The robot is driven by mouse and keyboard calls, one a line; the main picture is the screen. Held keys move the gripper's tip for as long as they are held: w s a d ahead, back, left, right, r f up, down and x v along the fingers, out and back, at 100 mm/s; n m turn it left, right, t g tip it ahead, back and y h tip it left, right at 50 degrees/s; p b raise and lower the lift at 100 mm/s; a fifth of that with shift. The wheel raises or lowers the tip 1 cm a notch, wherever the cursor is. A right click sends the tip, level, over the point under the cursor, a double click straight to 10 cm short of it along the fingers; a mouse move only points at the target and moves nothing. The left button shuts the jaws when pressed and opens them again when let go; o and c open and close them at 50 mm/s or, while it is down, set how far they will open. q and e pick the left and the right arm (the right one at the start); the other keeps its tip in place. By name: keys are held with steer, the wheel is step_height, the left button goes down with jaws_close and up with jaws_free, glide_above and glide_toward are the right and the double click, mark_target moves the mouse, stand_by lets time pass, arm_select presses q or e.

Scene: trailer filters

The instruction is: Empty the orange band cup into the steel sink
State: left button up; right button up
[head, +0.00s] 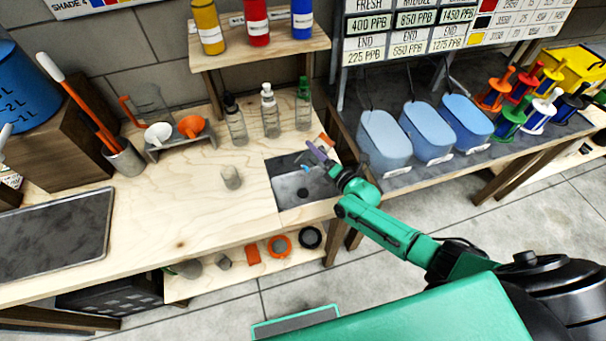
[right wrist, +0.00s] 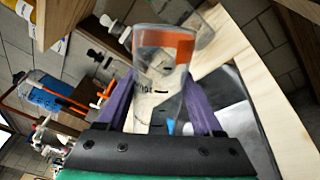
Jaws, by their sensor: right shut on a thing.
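The orange band cup (right wrist: 165,75) is clear with an orange band and dark markings. It sits between the purple fingers of my right gripper (right wrist: 160,112), which is shut on it. In the head view the cup (head: 325,141) is small and partly hidden by my right gripper (head: 318,153), above the back right of the steel sink (head: 290,192). The sink is set into the bench and has a dark drain; part of it is behind my right arm. I cannot tell how far the cup is tilted or what is in it. My left gripper is not in view.
Several bottles (head: 270,112) stand behind the sink. A rack with funnels (head: 180,135) is further left. Blue tubs (head: 428,130) stand on the right table.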

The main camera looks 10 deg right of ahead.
steer(key=shift+s+a+r+n+p, duration=0.25)
steer(key=shift+a+n+p, duration=0.2)
steer(key=shift+n+p, duration=0.4)
stand_by(0.5)
steer(key=shift+w, duration=0.1)
stand_by(0.7)
